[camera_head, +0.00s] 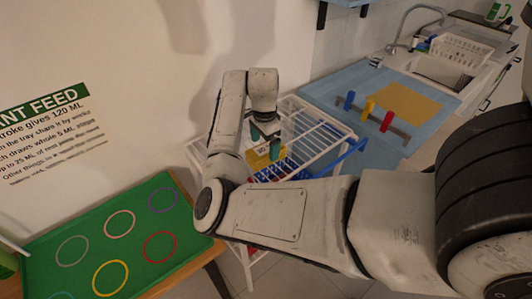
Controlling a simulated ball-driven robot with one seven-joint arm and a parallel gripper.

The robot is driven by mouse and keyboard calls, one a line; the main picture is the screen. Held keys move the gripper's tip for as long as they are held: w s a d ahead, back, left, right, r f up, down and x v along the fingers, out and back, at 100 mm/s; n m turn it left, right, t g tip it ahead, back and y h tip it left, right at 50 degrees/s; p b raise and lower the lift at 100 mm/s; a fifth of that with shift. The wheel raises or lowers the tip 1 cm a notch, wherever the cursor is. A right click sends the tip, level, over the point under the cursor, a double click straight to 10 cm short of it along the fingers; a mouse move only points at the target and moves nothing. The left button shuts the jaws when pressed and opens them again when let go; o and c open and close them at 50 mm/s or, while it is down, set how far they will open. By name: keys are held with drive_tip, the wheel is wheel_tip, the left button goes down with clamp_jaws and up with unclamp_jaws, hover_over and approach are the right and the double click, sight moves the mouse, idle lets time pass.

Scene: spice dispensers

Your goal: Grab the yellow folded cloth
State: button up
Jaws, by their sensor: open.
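A flat yellow piece (402,103) lies on the blue worktop at the upper right; it looks like a cloth or a mat, and its folds cannot be made out. A smaller yellow thing (258,161) sits at the white wire rack, just below my gripper, with a pale label partly over it. I cannot tell which of the two is the folded cloth. My gripper (265,138) points down over the rack with its teal fingers apart, close above the smaller yellow thing. Whether they touch is unclear. My arm hides part of the rack.
The white wire rack (312,133) has thin rails around my gripper. Blue, yellow and red upright pieces stand in a row on the blue worktop (335,82). A green board (128,220) with several coloured rings lies at lower left. The wall is close behind.

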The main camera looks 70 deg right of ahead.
sight(266, 148)
drive_tip(key=f, duration=0.4)
drive_tip(key=shift+s+d+p, duration=0.1)
drive_tip(key=shift+d+p, duration=0.2)
drive_tip(key=shift+p, duration=0.05)
drive_tip(key=shift+c, duration=0.2)
drive_tip(key=c, duration=1.1)
